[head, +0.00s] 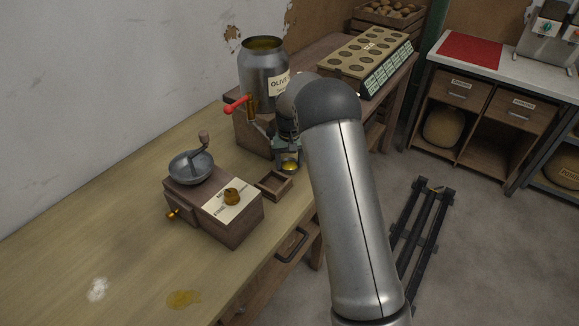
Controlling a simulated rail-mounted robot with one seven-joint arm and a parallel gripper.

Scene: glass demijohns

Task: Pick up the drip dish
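A small round dish with yellow liquid (290,167) shows at the foot of the oil can's stand, low at my gripper; I take it for the drip dish. My gripper (287,160) points down over it, and its fingers are small and partly hidden by my wrist and arm. I cannot tell whether the fingers are open or touch the dish. Above and left, a metal oil can (262,65) with an olive label and a red-handled tap (238,104) stands on a wooden stand (247,136).
A small open wooden tray (273,187) lies just left of my gripper. A coffee mill (213,205) with a crank stands farther left. A tray with round holes (365,55) is at the back. The bench (90,230) is clear at front left, except for spills.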

